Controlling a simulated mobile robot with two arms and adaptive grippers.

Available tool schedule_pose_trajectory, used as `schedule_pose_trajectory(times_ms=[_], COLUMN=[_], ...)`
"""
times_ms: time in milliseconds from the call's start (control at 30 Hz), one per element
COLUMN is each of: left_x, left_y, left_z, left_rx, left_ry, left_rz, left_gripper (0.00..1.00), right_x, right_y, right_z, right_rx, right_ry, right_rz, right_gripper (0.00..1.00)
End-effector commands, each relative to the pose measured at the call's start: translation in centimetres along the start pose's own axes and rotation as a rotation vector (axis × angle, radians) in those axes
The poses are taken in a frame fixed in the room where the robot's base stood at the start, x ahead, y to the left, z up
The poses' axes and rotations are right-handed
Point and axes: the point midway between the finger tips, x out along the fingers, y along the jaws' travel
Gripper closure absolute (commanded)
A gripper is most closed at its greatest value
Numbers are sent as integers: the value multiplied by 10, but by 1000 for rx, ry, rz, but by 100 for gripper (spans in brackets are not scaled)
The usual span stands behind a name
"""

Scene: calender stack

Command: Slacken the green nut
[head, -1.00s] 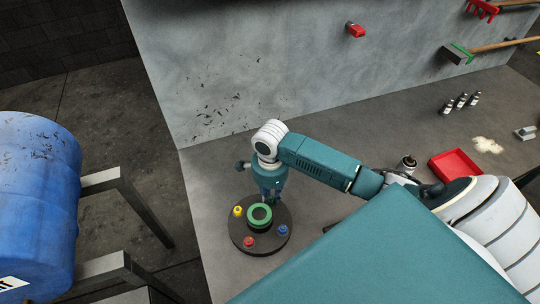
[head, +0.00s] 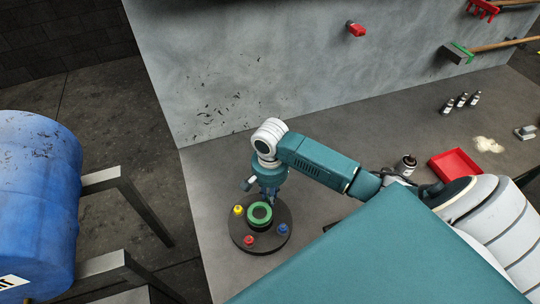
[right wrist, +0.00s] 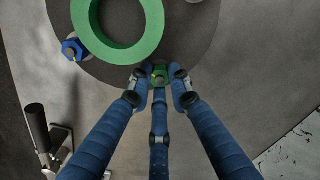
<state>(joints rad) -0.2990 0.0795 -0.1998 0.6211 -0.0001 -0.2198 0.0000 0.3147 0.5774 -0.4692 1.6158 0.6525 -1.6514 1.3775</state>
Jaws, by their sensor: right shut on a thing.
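A dark round disc (head: 246,239) lies on the workbench with a raised green ring (head: 260,208) at its middle. Yellow (head: 238,210), red (head: 249,240) and blue (head: 283,229) nuts stand around its edge. My right gripper (head: 270,198) points down at the disc's far edge and hides the green nut in the head view. In the right wrist view, the gripper's three blue fingers (right wrist: 159,84) close around the small green nut (right wrist: 159,75), near the green ring. A blue nut (right wrist: 74,48) also shows there. My left gripper is not in view.
A spray can (head: 407,164) and a red tray (head: 457,164) stand to the right. Several small bottles (head: 461,101) are farther back. A grey panel (head: 230,80) rises behind the workbench (head: 213,235). A blue barrel (head: 35,200) is at left.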

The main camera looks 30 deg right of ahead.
Motion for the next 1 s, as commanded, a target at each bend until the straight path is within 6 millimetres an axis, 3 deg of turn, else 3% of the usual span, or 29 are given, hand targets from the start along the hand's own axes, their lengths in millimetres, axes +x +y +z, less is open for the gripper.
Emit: schedule_pose_trajectory(times_ms=[33,1000], left_x=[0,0], left_y=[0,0], left_z=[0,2], left_rx=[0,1], left_ry=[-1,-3], left_rz=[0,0], left_gripper=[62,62], right_x=[-3,-5], right_y=[0,-6], right_z=[-7,-7], right_rx=[-37,-959], right_ry=[15,23], right_rz=[-3,-2], right_gripper=[100,100])
